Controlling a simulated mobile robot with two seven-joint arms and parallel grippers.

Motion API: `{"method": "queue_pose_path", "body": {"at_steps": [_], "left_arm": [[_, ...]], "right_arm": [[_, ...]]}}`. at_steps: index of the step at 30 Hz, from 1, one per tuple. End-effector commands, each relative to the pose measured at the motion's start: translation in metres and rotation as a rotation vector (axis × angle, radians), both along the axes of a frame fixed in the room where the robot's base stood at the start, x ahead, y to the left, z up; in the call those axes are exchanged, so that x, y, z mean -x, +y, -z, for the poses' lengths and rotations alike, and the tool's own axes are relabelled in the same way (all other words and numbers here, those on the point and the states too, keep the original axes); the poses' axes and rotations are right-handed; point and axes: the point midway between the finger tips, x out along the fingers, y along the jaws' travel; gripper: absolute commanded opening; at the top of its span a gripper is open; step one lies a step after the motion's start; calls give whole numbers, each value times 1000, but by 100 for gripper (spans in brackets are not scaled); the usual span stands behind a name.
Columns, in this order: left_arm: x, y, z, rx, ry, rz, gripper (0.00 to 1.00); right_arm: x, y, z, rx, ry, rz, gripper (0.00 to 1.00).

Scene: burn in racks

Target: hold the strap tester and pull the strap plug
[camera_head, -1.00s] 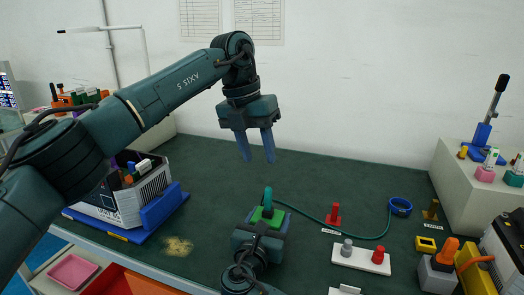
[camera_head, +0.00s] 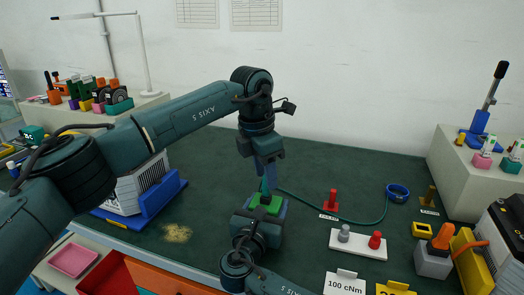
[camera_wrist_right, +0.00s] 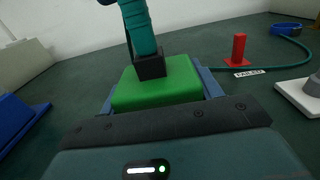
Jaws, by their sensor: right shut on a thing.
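The strap tester (camera_head: 266,204) is a small green-topped box on the dark green mat. In the right wrist view the green tester (camera_wrist_right: 150,90) stands between the blue fingers of my right gripper (camera_head: 262,215), which is shut on it. The teal strap plug (camera_wrist_right: 139,28) stands upright in the tester's top, on a black base. My left gripper (camera_head: 268,172) points down right above the tester, at the plug, largely hiding it in the head view. Its fingers overlap there, so their gap and any contact with the plug are unclear.
A teal cord (camera_head: 340,219) runs from the plug to a blue wrist band (camera_head: 397,192). A red peg (camera_head: 331,201) and a white plate (camera_head: 357,244) with two pegs are to the right. A blue tray (camera_head: 166,196) with a white unit is at left.

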Motion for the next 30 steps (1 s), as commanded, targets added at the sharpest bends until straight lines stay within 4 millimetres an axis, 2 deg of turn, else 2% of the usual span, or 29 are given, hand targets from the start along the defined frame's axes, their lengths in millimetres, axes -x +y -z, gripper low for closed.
{"method": "queue_pose_path", "body": {"at_steps": [3, 7, 19, 30], "left_arm": [[-1, -3, 18, -1, 3, 0, 40], [-2, -4, 30, 1, 1, -1, 40], [-2, -5, 36, 0, 0, -1, 39], [-3, -5, 35, 1, 0, -1, 9]], "right_arm": [[0, 0, 1, 0, 2, 0, 35], [0, 0, 1, 0, 2, 0, 35], [0, 0, 1, 0, 2, 0, 35], [0, 0, 1, 0, 2, 0, 35]]}}
